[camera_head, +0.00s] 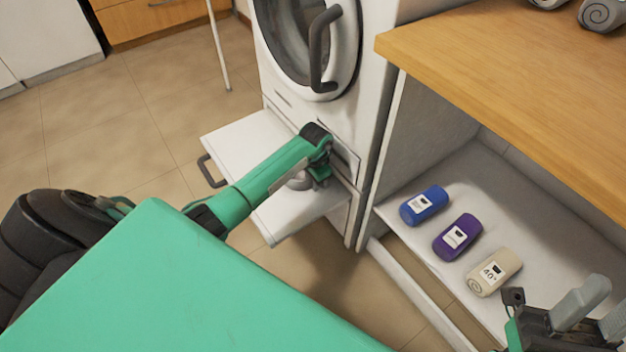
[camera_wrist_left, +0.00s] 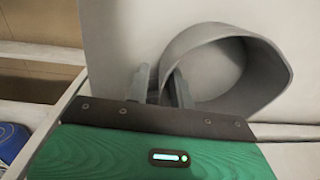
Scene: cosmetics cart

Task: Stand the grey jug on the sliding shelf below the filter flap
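The grey jug (camera_head: 299,181) stands on the white sliding shelf (camera_head: 250,140), which is pulled out under the washing machine. My left gripper and arm hide much of it. In the left wrist view the round jug (camera_wrist_left: 275,72) shows its open top. My left gripper (camera_wrist_left: 160,88) straddles its wall, one finger inside and one outside, with a narrow gap showing beside the outer finger. In the head view my left gripper (camera_head: 322,175) is low at the machine's front. The filter flap area (camera_head: 345,160) is partly hidden behind it. My right gripper (camera_head: 590,318) is open and empty at bottom right.
The washing machine door (camera_head: 310,45) is above, with a dark handle. A dark shelf handle (camera_head: 210,170) sticks out at left. Blue (camera_head: 424,205), purple (camera_head: 457,237) and beige (camera_head: 494,271) rolls lie on a low shelf under the wooden counter (camera_head: 500,60).

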